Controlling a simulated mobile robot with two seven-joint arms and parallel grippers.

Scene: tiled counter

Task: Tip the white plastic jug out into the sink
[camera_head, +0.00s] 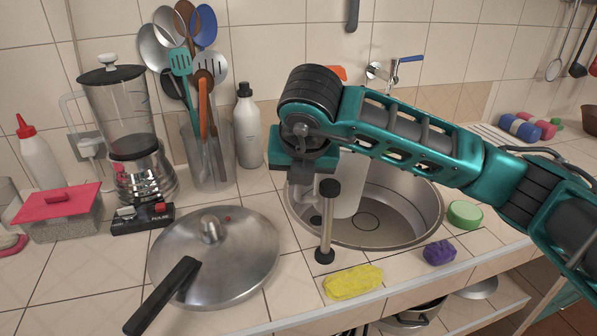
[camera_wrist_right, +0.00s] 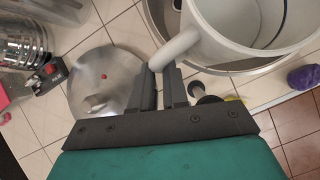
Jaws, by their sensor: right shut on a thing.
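The white plastic jug (camera_head: 349,188) is over the sink (camera_head: 405,228) in the head view, partly hidden behind my right arm. In the right wrist view the jug (camera_wrist_right: 215,35) shows its open mouth and pale inside. My right gripper (camera_wrist_right: 163,78) is shut on the jug's handle (camera_wrist_right: 175,50). In the head view the fingers of my right gripper are mostly hidden. The jug looks roughly upright; its exact tilt and contents are unclear. My left gripper is not in view.
A dark-ended upright rod (camera_head: 326,225) stands at the sink's front left. A steel pan lid (camera_head: 235,255), yellow sponge (camera_head: 353,282), purple sponge (camera_head: 439,252) and green sponge (camera_head: 465,214) lie around the sink. A blender (camera_head: 125,110), utensil holder (camera_head: 205,155) and bottle (camera_head: 247,130) stand behind.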

